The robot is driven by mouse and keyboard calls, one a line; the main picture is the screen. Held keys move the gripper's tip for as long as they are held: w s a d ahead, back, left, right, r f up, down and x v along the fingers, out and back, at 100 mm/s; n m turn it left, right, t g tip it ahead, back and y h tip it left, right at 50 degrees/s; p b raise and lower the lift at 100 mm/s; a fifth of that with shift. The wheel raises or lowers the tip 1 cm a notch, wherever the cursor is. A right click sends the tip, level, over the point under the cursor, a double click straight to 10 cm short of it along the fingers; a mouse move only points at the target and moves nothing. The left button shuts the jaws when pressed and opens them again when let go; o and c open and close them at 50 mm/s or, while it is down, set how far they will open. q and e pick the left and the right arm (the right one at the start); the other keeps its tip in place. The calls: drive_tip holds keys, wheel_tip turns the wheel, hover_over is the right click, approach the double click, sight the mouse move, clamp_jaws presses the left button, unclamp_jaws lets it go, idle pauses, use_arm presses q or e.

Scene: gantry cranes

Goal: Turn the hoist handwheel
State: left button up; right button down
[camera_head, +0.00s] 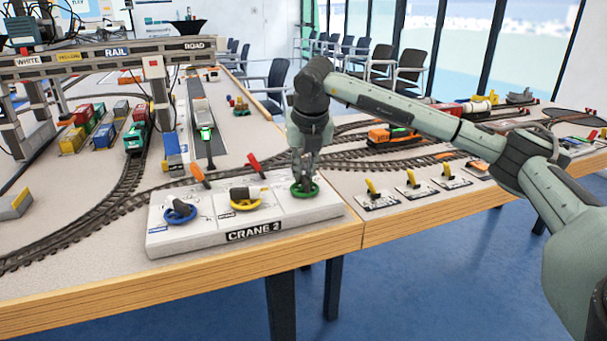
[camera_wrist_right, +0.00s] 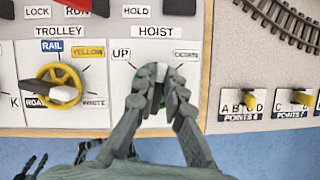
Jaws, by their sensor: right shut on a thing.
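The hoist handwheel is the green wheel (camera_head: 314,192) at the right end of the white CRANE 2 panel (camera_head: 165,247) in the head view. My right gripper (camera_head: 302,181) reaches down onto it from above. In the right wrist view the right gripper (camera_wrist_right: 158,72) is shut on the wheel's middle, below the HOIST label (camera_wrist_right: 157,31). The fingers hide most of the wheel there. An UP label (camera_wrist_right: 121,54) is left of the fingers, and another small label is to their right. My left gripper is not seen in the head view.
A yellow wheel (camera_head: 240,204) marked TROLLEY and a blue wheel (camera_head: 180,218) stand left on the panel. A red lever (camera_head: 256,165) and an orange lever (camera_head: 200,175) rise behind. Several yellow points levers (camera_head: 411,177) lie right. Tracks (camera_head: 130,190) run behind the panel.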

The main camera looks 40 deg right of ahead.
drive_tip(key=m+h, duration=0.1)
drive_tip(key=m, duration=0.2)
drive_tip(key=shift+m+g+b, duration=0.3)
drive_tip(key=shift+b, duration=0.05)
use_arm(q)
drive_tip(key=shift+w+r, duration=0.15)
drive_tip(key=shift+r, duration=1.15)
use_arm(e)
drive_tip(key=shift+s+d+m+g+h, duration=0.1)
drive_tip(key=shift+m+g+h, duration=0.2)
drive_tip(key=shift+m, duration=0.6)
drive_tip(key=shift+d+m+g+h, duration=0.1)
drive_tip(key=shift+m+g+h, duration=0.15)
drive_tip(key=shift+m, duration=0.65)
drive_tip(key=shift+r, duration=0.1)
drive_tip(key=c, duration=1.6)
unclamp_jaws()
drive_tip(key=v, duration=1.2)
